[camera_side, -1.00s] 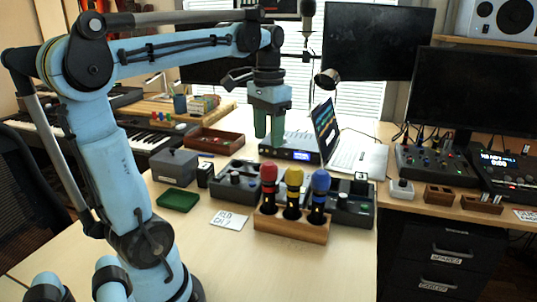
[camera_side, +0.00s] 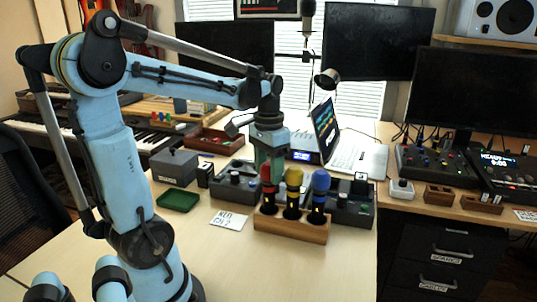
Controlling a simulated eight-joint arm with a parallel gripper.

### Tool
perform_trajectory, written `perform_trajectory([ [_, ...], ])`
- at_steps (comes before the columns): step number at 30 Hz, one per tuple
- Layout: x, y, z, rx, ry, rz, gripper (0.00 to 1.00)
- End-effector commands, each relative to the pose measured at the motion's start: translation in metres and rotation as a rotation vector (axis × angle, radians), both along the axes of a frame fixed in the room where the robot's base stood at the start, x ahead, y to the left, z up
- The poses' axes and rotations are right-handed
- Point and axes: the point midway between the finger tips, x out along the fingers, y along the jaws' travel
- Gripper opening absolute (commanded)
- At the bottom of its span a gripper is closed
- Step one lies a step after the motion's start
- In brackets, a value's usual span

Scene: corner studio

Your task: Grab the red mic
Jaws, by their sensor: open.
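The red mic (camera_side: 268,196) stands upright in the left slot of a wooden block (camera_side: 290,228). A yellow mic (camera_side: 293,196) stands in the middle slot and a blue mic (camera_side: 319,196) in the right slot. My gripper (camera_side: 269,174) points down at the red mic's head, with its green fingers open. The fingertips are level with the upper part of the red head, which shows between or in front of them. I cannot tell whether they touch it. The mic still sits in the block.
Black audio units (camera_side: 237,184) stand behind the block. A green tray (camera_side: 178,200), a white card (camera_side: 230,220) and a grey box (camera_side: 175,166) lie to the left. A laptop (camera_side: 357,153) is behind. The front of the table is clear.

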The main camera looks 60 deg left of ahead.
Motion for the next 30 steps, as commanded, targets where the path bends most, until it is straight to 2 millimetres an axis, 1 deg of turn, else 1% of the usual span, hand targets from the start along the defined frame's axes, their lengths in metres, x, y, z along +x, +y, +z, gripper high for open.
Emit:
perform_trajectory([
  [1,0.000,0.000,-0.008,0.000,0.000,0.000,0.52],
  [3,0.000,0.000,-0.017,0.000,0.000,0.000,0.52],
  [6,0.000,0.000,-0.028,0.000,0.000,0.000,0.52],
  [9,0.000,0.000,-0.036,0.000,0.000,0.000,0.52],
  [12,0.000,0.000,-0.039,0.001,0.000,0.000,0.52],
  [18,0.000,0.000,-0.039,0.000,0.000,0.000,0.52],
  [19,0.000,0.000,-0.039,0.000,0.000,0.000,0.51],
  [20,0.000,0.000,-0.039,0.000,0.000,0.000,0.46],
  [27,0.000,0.000,-0.039,0.000,0.000,0.000,0.09],
  [28,0.000,0.000,-0.039,0.000,0.000,0.000,0.07],
  [30,0.000,0.000,-0.039,0.000,0.000,0.000,0.07],
])
